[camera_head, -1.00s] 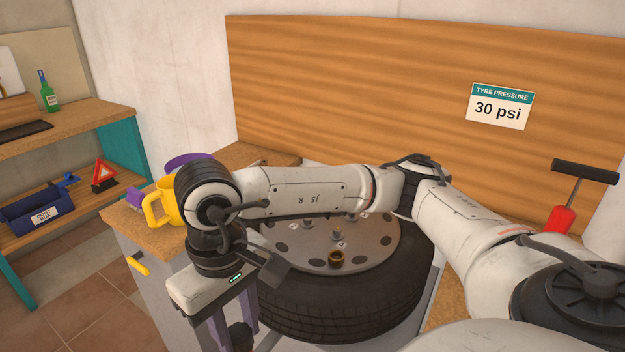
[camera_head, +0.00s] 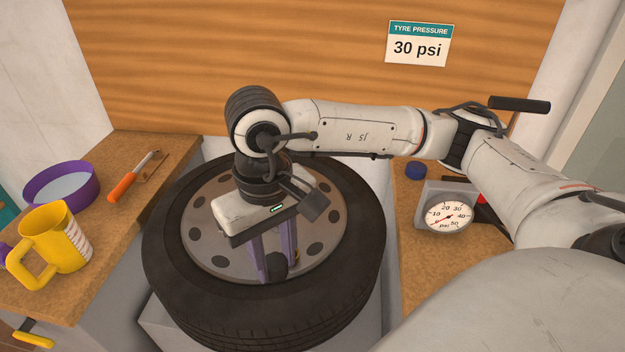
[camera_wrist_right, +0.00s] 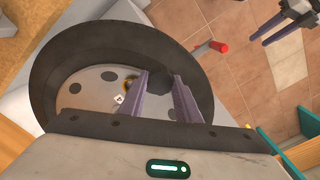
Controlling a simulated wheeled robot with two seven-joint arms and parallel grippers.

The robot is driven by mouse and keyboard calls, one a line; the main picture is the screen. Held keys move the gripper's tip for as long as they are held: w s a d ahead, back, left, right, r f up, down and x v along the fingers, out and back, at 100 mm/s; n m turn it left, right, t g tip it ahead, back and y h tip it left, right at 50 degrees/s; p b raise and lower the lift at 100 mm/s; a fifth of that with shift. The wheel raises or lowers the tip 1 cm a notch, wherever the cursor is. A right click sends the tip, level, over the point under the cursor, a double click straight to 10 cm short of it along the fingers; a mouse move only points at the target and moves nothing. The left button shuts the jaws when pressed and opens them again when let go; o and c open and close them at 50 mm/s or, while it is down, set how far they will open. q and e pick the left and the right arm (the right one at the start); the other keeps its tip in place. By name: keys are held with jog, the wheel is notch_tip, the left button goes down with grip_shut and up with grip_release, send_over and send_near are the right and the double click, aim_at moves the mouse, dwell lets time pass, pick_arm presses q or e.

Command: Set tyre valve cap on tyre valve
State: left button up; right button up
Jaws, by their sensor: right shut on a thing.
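My right gripper (camera_head: 271,275) is above the wheel disc of the tyre (camera_head: 165,240), fingers pointing down. It is shut on a dark rounded piece, which looks like the tyre valve cap (camera_head: 277,265); the cap also shows between the fingertips in the right wrist view (camera_wrist_right: 159,79). A brass-coloured part, probably the tyre valve (camera_head: 297,257), shows just right of the cap, partly behind a finger. In the right wrist view the brass part (camera_wrist_right: 131,82) lies left of the fingers. I cannot tell any contact. My left gripper (camera_wrist_right: 258,41) hangs over the floor, open and empty.
The left bench holds a yellow mug (camera_head: 62,245), a purple bowl (camera_head: 60,186) and an orange-handled screwdriver (camera_head: 128,184). A pressure gauge (camera_head: 449,215) and a blue cap-like piece (camera_head: 415,170) are on the right bench. A red handle (camera_wrist_right: 218,46) sticks out over the floor.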

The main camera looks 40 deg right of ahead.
jog(key=shift+w+d+r+m, duration=0.1)
jog(key=shift+w+d+m, duration=0.05)
jog(key=shift+m, duration=0.35)
jog(key=shift+w+d+r+m, duration=0.1)
jog(key=shift+d+m, duration=0.05)
jog(key=shift+m, duration=0.35)
jog(key=shift+w+d+r+m, duration=0.1)
jog(key=shift+m, duration=0.5)
jog(key=shift+w+d+m, duration=0.1)
jog(key=shift+m, duration=0.5)
jog(key=w+d+r+m+p, duration=0.1)
jog(key=w+d+m, duration=0.1)
jog(key=m, duration=1.4)
jog(key=w+d+m+p, duration=0.1)
jog(key=d+m+p, duration=0.1)
jog(key=m, duration=1.3)
jog(key=shift+w+d+r+m, duration=0.35)
jog(key=shift+w+d+m, duration=0.05)
jog(key=shift+d, duration=0.3)
notch_tip(320, 180, down, 5)
jog(key=b, duration=0.4)
